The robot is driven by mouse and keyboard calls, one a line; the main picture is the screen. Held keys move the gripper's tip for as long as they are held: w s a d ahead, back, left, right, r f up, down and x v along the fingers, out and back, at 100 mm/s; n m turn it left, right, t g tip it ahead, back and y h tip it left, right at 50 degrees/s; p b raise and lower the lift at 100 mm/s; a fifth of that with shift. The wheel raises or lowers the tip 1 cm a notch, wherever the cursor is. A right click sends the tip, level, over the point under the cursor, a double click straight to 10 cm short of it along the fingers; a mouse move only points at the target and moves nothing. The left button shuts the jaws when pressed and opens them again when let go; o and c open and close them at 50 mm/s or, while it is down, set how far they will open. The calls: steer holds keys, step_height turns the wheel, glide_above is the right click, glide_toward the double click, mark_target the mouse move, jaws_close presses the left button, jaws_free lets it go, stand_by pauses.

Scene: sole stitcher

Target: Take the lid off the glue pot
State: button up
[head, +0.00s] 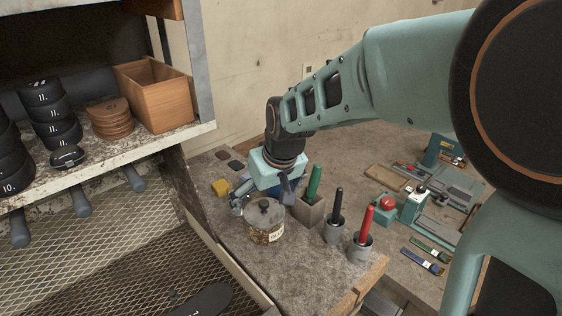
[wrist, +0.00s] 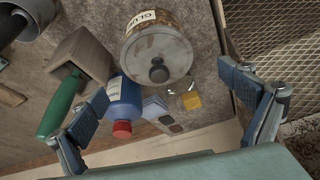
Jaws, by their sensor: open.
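The glue pot (head: 265,233) is a clear jar with a label, standing on the workbench left of the tool holders. Its lid (head: 253,213) is on the pot and has a dark round knob. In the wrist view, the pot (wrist: 143,17) and lid (wrist: 160,48) show at upper middle, with the knob (wrist: 158,72) facing the camera. My gripper (wrist: 165,86) is open and empty, its fingers spread to either side of the view. In the head view, my gripper (head: 262,193) is just behind and above the pot, apart from the knob as far as I can tell.
A blue bottle with a red cap (wrist: 122,128) stands close by the pot. A block with a green-handled tool (head: 309,208) and two grey cups (head: 334,232) (head: 360,248) stand to the right. A yellow block (head: 220,187) lies behind. Shelving is at left.

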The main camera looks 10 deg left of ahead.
mark_target(265, 203)
steer(key=shift+x, duration=1.75)
steer(key=shift+d, duration=0.1)
